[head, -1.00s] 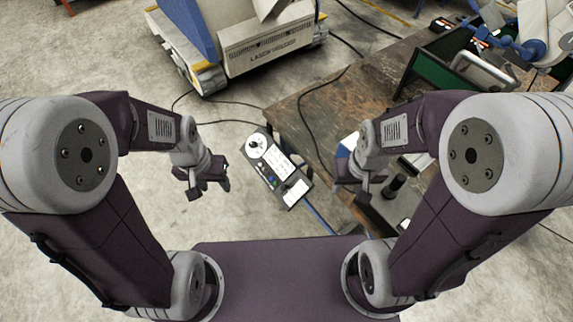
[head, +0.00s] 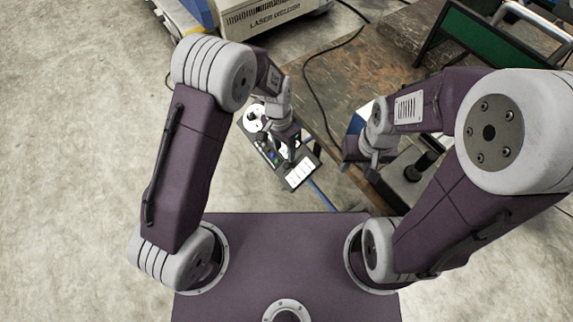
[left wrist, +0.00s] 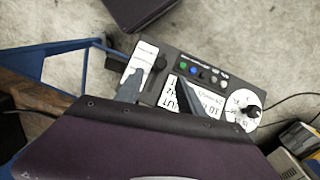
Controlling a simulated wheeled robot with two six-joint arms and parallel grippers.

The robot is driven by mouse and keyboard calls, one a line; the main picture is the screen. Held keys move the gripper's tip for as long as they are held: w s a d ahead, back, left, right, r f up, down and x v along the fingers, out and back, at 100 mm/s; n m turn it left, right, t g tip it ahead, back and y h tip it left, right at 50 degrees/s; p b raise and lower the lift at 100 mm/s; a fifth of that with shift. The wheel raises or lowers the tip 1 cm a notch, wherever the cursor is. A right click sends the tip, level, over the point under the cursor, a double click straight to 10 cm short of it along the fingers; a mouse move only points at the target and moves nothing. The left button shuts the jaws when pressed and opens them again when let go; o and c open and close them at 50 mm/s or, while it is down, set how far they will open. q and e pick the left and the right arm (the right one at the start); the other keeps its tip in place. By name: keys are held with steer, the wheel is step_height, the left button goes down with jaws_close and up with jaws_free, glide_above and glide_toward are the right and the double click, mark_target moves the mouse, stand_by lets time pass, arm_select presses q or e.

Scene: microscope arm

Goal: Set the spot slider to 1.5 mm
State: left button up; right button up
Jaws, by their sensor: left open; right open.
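A dark control panel (head: 256,140) stands beside the workbench, partly hidden by my left arm in the head view. In the left wrist view the panel (left wrist: 206,62) carries a black slider knob (left wrist: 160,63) beside a white scale strip (left wrist: 140,62). The scale's marks are too small to read, so I cannot tell the setting. My left gripper (head: 288,157) is open over the panel. In the left wrist view its fingers (left wrist: 160,78) are spread either side of the slider area; contact is not visible. My right gripper (head: 362,163) is open and empty, right of the panel.
The panel also has coloured buttons (left wrist: 193,70), a white label and a white dial (left wrist: 240,108) with a black knob. A brown worktop (head: 370,70) lies behind, with a cable across it. A laser welder (head: 270,14) stands at the back. The floor at left is clear.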

mark_target(286, 164)
arm_select(q)
steer(key=f, duration=0.8)
steer(key=shift+s+d+f+b, duration=0.3)
steer(key=shift+s+f+b, duration=0.05)
steer(key=shift+s+b, duration=0.05)
jaws_close()
stand_by(0.8)
